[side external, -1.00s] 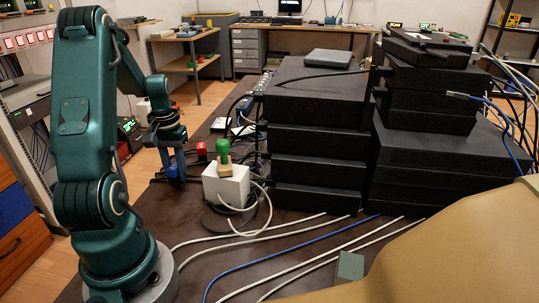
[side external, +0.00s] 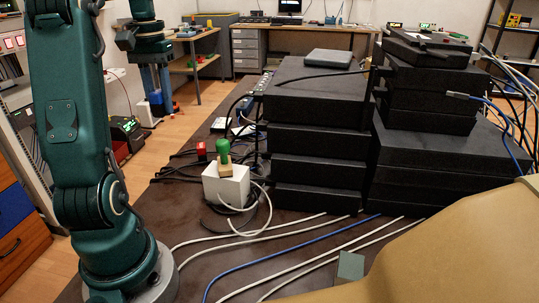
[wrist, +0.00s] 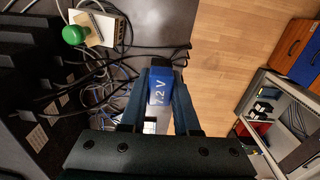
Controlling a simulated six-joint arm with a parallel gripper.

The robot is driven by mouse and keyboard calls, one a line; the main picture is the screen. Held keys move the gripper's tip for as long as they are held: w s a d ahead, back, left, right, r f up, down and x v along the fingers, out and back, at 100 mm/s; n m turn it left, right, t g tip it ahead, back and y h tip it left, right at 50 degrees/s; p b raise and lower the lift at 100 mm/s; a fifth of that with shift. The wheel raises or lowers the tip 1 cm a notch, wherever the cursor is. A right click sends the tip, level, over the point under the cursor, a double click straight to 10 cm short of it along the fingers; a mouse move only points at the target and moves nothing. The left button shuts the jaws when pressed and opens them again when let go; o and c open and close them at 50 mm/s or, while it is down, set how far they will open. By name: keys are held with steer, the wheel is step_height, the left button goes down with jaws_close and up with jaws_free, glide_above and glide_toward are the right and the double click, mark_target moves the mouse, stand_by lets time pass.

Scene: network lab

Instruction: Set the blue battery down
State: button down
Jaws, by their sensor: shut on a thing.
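The blue battery, marked "7.2 V", shows between my fingers in the wrist view (wrist: 161,86). In the side view it is a small blue block (side external: 155,97) at the fingertips, partly covered by them. My gripper (side external: 158,88) points down and is shut on the battery. In the wrist view my two dark fingers (wrist: 160,100) press on its left and right sides. In the side view the battery is held up, above the level of the dark table top (side external: 190,262), with wooden floor behind it.
A white box (side external: 226,186) with a green-knobbed stamp (side external: 223,150) on it stands on the table. Stacks of black equipment (side external: 315,135) fill the table's middle and right. Cables lie across the front.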

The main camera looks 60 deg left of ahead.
steer(key=shift+w+d+r, duration=0.1)
steer(key=shift+w+r, duration=0.05)
steer(key=shift+r, duration=0.3)
steer(key=shift+w+d+r, duration=0.1)
steer(key=shift+w+r, duration=0.05)
steer(key=shift+r, duration=0.25)
steer(key=w+d+m, duration=0.5)
steer(key=w, duration=0.2)
steer(key=m, duration=1.3)
glide_above(304, 237)
steer(key=shift+f, duration=1.45)
step_height(304, 237, down, 18)
steer(key=shift+w+f, duration=0.1)
steer(key=shift+f, duration=0.05)
